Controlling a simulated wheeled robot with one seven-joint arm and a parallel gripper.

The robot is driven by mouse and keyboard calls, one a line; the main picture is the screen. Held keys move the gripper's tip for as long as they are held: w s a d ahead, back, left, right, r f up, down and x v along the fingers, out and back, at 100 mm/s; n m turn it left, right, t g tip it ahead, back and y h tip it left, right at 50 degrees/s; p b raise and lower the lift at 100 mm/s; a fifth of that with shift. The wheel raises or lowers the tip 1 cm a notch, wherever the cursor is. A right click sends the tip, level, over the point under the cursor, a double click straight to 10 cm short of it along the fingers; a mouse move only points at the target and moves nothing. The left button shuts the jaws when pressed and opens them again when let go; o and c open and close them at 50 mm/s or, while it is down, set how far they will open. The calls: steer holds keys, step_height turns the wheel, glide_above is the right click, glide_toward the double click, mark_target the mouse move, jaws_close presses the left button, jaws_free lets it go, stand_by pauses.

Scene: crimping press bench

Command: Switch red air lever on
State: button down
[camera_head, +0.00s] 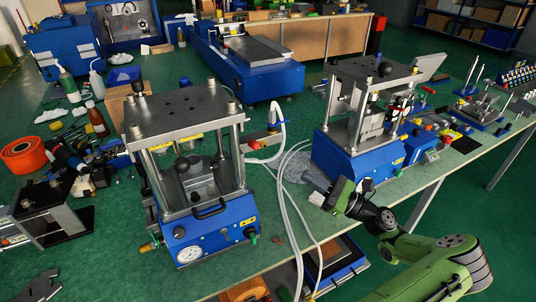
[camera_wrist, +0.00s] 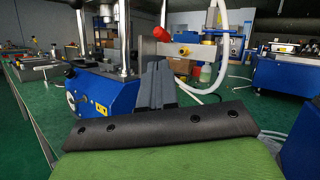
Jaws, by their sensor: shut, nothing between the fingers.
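The red air lever (camera_wrist: 160,34) shows in the wrist view as a red-tipped handle on a metal valve body, with a white hose to its right. In the head view the red lever (camera_head: 254,145) sits at the right side of the left blue press (camera_head: 213,228). My gripper (camera_head: 313,188) is in front of the right press, to the right of and below the lever, apart from it. In the wrist view its grey fingers (camera_wrist: 158,84) are together and empty, below the lever's red tip.
White hoses (camera_head: 283,185) run down between the two presses. The right blue press (camera_head: 345,165) stands close beside my gripper. Green floor is open at lower right.

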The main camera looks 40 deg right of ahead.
steer(key=b, duration=0.2)
glide_toward(252, 143)
steer(key=w+a, duration=0.1)
steer(key=w, duration=0.4)
steer(key=shift+s+r, duration=0.15)
steer(key=shift+r, duration=0.3)
steer(key=shift+r, duration=0.1)
